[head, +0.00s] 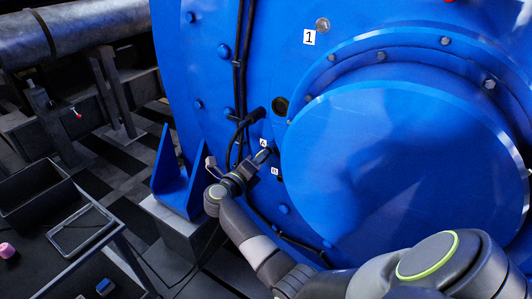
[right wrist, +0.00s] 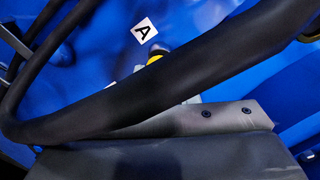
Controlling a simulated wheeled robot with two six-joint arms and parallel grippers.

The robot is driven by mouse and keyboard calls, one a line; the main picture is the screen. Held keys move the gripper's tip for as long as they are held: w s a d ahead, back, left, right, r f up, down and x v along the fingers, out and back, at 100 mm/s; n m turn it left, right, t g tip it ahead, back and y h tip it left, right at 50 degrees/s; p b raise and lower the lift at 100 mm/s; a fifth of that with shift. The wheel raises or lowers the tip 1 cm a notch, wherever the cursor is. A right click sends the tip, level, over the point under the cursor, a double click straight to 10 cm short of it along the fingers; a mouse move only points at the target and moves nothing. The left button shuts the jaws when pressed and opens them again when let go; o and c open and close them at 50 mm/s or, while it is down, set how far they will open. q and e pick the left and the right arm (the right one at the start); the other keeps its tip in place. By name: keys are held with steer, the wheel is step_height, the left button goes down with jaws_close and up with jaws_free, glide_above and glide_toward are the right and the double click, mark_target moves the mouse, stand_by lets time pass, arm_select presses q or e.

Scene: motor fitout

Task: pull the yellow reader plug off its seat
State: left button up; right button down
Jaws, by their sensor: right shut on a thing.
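The yellow reader plug shows in the right wrist view as a small yellow patch (right wrist: 155,58) just below the "A" label (right wrist: 144,30), against the blue housing. A thick black cable crosses in front and hides most of it. My right gripper (head: 264,155) is at the housing, just below the "A" label (head: 263,142) in the head view. It is shut on the plug, though the cable hides the grip itself. I cannot tell whether the plug is fully on its seat. My left gripper is not in view.
A black cable with a thick connector (head: 253,116) runs down the blue housing (head: 400,170) near my gripper. A "B" label (head: 275,171) is just below. At lower left are a dark bin (head: 32,185), a shallow tray (head: 80,230) and a pink piece (head: 7,250).

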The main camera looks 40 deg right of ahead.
steer(key=shift+v, duration=2.15)
